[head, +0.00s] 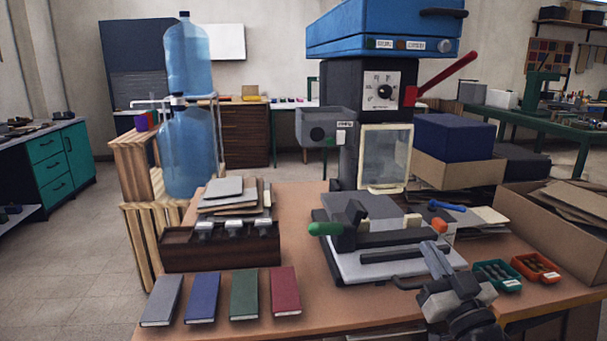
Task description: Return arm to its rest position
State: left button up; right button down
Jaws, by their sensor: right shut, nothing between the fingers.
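My right gripper (437,262) is at the lower right of the head view, above the front edge of the table. Its fingers point away from me, in front of the grey plate of the press, and are shut with nothing visible between them. My left gripper is not in view. Grey (163,300), blue (203,297), green (245,294) and red (286,291) velvet-covered books lie in a row at the table's front left, apart from the gripper.
A blue-topped press (385,30) with a red lever stands behind a grey plate (395,262) with a green-handled bar (325,229). Small green (497,276) and orange (536,268) trays sit right of my gripper. A cardboard box (560,225) is at right. A dark wooden rack (220,252) stands behind the books.

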jog(key=s+a+f+g, duration=0.3)
jog(key=s+f, duration=0.5)
jog(key=s+a+f+g, duration=0.2)
jog(key=s+f+g, duration=0.2)
jog(key=s+f, duration=0.5)
jog(key=s+a+f+g+h, duration=0.1)
jog(key=s+a+f+g, duration=0.2)
jog(key=s+f, duration=0.5)
jog(key=shift+s+a+f+g, duration=0.25)
jog(key=shift+a+g, duration=0.1)
jog(key=shift+g, duration=0.15)
